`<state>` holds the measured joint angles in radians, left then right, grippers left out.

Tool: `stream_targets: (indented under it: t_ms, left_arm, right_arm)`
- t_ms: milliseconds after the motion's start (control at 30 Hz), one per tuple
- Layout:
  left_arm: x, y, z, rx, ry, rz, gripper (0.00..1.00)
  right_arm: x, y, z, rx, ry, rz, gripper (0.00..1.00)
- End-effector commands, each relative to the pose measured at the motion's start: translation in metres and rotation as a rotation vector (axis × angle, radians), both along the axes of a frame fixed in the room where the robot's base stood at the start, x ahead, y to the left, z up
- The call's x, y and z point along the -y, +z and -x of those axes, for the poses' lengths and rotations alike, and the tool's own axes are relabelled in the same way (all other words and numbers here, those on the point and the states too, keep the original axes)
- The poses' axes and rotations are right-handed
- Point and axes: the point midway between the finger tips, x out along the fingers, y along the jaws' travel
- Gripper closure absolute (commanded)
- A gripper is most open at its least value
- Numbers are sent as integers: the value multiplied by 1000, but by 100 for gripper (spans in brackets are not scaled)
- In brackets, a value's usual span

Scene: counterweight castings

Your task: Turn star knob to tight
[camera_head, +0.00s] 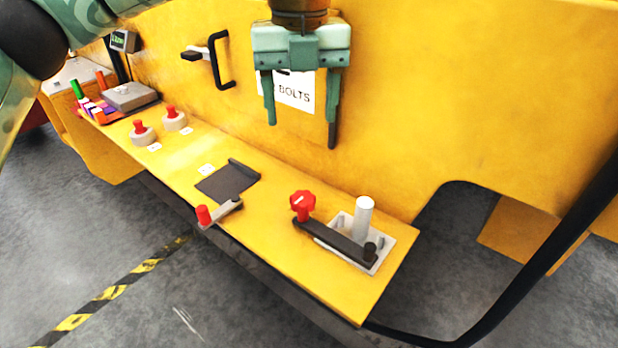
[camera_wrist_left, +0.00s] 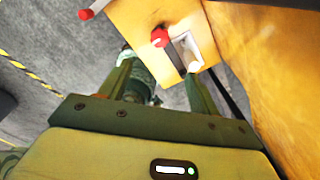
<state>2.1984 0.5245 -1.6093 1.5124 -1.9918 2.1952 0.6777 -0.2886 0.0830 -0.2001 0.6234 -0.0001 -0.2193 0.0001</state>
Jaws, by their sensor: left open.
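The red star knob (camera_head: 302,203) stands upright on one end of a dark flat bar (camera_head: 338,242) on the yellow ledge. The knob also shows in the left wrist view (camera_wrist_left: 160,38), beyond the fingertips. My left gripper (camera_head: 302,134) is open and empty, with its fingers pointing down. In the head view it appears above the knob, apart from it. In the left wrist view its two fingers (camera_wrist_left: 158,70) are spread with nothing held between them. I cannot read any tight mark near the knob.
A white post (camera_head: 364,218) stands on a light plate beside the bar. A red-handled lever (camera_head: 204,215) and a dark pad (camera_head: 228,181) lie left of the knob. Red-topped weights (camera_head: 143,132) stand farther left. A black handle (camera_head: 220,60) sticks out from the yellow wall.

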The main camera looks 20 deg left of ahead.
Motion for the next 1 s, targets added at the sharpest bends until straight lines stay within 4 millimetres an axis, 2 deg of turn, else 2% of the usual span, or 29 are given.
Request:
stream_targets:
  t_ms: [167,400,500,600,800,1000]
  left_arm:
    - [-1,-33,-1,-7,0,-1,38]
    - [0,-97,-2,-11,-2,0,38]
    - [-1,-121,-1,-11,0,1,38]
    - [0,-139,-1,-8,0,2,38]
    - [-1,-159,0,-4,1,1,38]
    - [0,-161,0,0,0,1,38]
  right_arm:
    - [1,-11,21,-38,0,1,100]
    - [0,-34,38,-78,3,2,100]
    - [7,-42,24,-69,29,13,100]
    - [12,-47,22,-77,45,20,100]
    - [17,-52,18,-84,67,30,100]
    - [18,-52,16,-84,73,33,100]
